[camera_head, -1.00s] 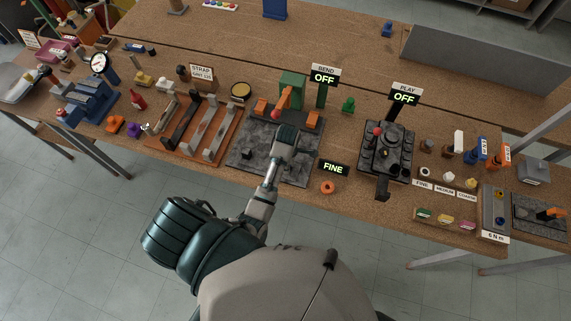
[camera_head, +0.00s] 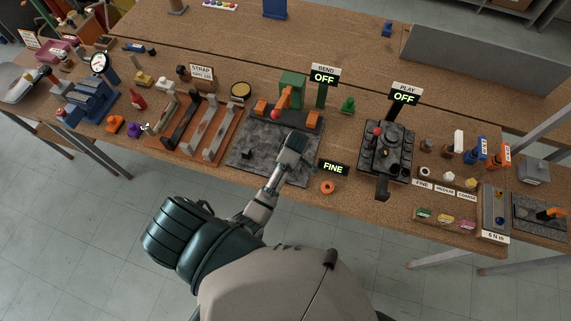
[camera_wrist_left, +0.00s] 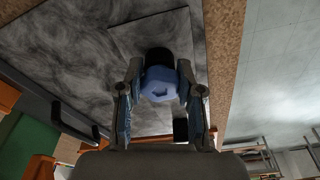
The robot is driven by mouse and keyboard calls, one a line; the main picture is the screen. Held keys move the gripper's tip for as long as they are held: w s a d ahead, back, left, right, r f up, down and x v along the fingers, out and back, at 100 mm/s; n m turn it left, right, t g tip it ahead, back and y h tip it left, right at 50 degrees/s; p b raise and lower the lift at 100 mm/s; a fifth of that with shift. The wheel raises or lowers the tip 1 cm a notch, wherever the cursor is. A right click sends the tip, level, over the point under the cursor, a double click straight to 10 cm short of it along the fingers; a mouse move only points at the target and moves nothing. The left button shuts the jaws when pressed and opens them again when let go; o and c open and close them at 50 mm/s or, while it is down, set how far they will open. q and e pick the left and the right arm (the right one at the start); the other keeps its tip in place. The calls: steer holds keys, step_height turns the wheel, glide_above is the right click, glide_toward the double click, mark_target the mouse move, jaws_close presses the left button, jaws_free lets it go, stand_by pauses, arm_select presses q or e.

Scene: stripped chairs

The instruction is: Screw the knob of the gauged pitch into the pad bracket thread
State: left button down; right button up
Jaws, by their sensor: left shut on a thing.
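My left gripper (camera_head: 293,150) is over the grey mottled plate (camera_head: 251,140), near its right side. In the left wrist view its fingers (camera_wrist_left: 160,92) are shut on a blue piece with a recess in its face (camera_wrist_left: 160,84) and a black part behind it. In the head view this piece is hidden by the gripper. Small knobs (camera_head: 447,177) stand behind labels FINE, MEDIUM and COARSE. I cannot tell which part is the pad bracket. My right gripper is not in view.
A dark fixture (camera_head: 388,152) with a red ball stands under a PLAY OFF sign (camera_head: 405,95). A green and orange fixture (camera_head: 291,90) is behind the plate by a BEND OFF sign (camera_head: 325,75). Strap bars (camera_head: 205,130) lie left. Small trays (camera_head: 445,220) line the front right edge.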

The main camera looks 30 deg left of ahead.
arm_select(q)
steer(key=m, duration=0.4)
steer(key=shift+s+a+m+t, duration=0.15)
steer(key=shift+m+t, duration=0.15)
steer(key=m, duration=0.3)
steer(key=shift+h, duration=0.3)
steer(key=shift+m, duration=0.3)
steer(key=c, duration=1.2)
jaws_free()
steer(key=shift+m+t, duration=0.3)
steer(key=shift+m, duration=0.1)
steer(key=o, duration=0.5)
